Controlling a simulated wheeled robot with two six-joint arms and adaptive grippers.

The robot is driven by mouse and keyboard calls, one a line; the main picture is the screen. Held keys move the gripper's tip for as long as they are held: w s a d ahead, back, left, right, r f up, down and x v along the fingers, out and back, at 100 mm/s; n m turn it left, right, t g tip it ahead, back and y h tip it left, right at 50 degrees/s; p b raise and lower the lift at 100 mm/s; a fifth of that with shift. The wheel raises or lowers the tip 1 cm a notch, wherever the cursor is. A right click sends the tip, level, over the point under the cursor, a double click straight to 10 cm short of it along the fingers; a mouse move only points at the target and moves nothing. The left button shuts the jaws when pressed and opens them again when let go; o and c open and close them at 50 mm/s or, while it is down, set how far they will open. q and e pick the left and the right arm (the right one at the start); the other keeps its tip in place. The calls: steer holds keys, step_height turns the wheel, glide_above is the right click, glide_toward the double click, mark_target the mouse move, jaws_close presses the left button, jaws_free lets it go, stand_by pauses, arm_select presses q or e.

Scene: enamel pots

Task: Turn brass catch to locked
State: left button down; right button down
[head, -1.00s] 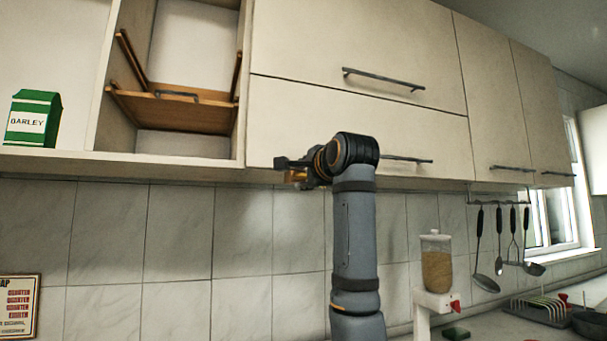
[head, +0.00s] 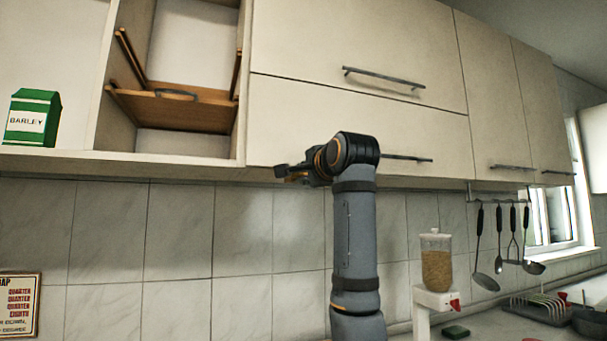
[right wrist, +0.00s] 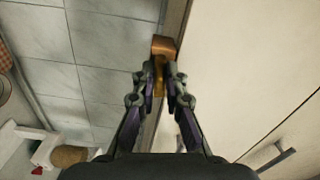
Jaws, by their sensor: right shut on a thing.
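The brass catch (right wrist: 163,47) shows in the right wrist view at the lower edge of the cream cabinet, beside the tiled wall. My right gripper (right wrist: 165,80) is shut on it, with one finger on each side. In the head view my right gripper (head: 290,171) is at the bottom left of the cabinet's lower door (head: 320,118). There the catch is mostly hidden by the gripper. I cannot read a locked mark on it. My left gripper is not in view.
An open cabinet bay with a wooden shelf (head: 190,112) is left of the doors, and a green barley carton (head: 33,118) stands further left. A grain dispenser (head: 436,262) stands below on the right. Utensils (head: 498,240) hang by the window.

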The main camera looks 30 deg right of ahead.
steer(key=n+p, duration=0.1)
steer(key=n, duration=0.7)
steer(key=shift+p, duration=0.4)
steer(key=n+p, duration=0.1)
steer(key=n, duration=0.3)
steer(key=shift+f+n+p, duration=0.1)
steer(key=shift+n+p, duration=0.55)
steer(key=shift+n, duration=1.55)
steer(key=c, duration=1.4)
jaws_free()
